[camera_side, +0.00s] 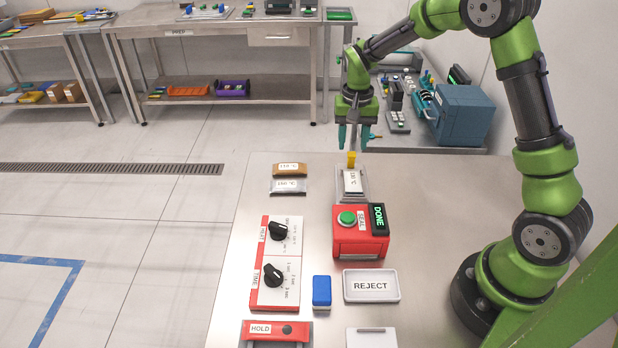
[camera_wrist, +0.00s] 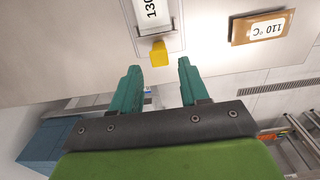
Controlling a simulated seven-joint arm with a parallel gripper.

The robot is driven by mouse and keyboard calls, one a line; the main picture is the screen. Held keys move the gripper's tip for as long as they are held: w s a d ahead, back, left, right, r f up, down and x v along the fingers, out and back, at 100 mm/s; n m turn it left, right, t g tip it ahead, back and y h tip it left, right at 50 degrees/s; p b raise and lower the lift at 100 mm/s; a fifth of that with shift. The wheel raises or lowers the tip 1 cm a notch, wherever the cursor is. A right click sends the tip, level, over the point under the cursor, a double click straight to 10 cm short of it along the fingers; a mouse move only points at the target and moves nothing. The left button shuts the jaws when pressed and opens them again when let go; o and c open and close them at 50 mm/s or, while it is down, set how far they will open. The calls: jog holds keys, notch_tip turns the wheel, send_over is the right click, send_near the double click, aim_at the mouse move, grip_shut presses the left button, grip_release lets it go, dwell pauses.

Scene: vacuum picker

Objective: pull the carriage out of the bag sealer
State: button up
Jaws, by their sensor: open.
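The bag sealer (camera_side: 360,240) is a red box with a green SEAL button and a black panel lit DONE. Its grey carriage (camera_side: 364,195) sticks out from the sealer's far side, carrying a white bag (camera_side: 352,181). The bag's label starts with 130 in the wrist view (camera_wrist: 152,12). A yellow handle (camera_side: 351,159) stands at the carriage's far end; it also shows in the wrist view (camera_wrist: 159,53). My gripper (camera_side: 353,146) points down at the handle. Its teal fingers are open and empty in the wrist view (camera_wrist: 158,72), with the handle just beyond the tips, roughly between them.
A brown 110 °C bag (camera_side: 290,168) and a pale bag (camera_side: 288,186) lie left of the carriage. A dial panel (camera_side: 275,265), a blue block (camera_side: 322,291), a REJECT tray (camera_side: 371,286) and a red HOLD piece (camera_side: 275,331) are nearer. The table is clear right of the sealer.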

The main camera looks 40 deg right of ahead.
notch_tip(320, 180, up, 12)
dwell(0.3)
jog(key=s+a+r+n+t+y, duration=0.1)
jog(key=s+a+r+n+t, duration=0.1)
jog(key=s+a, duration=0.4)
jog(key=s+a+r+n+t+y, duration=0.1)
jog(key=s+a+r+n+t, duration=0.2)
jog(key=s, duration=1.1)
jog(key=a+t, duration=0.2)
jog(key=shift+a, duration=0.4)
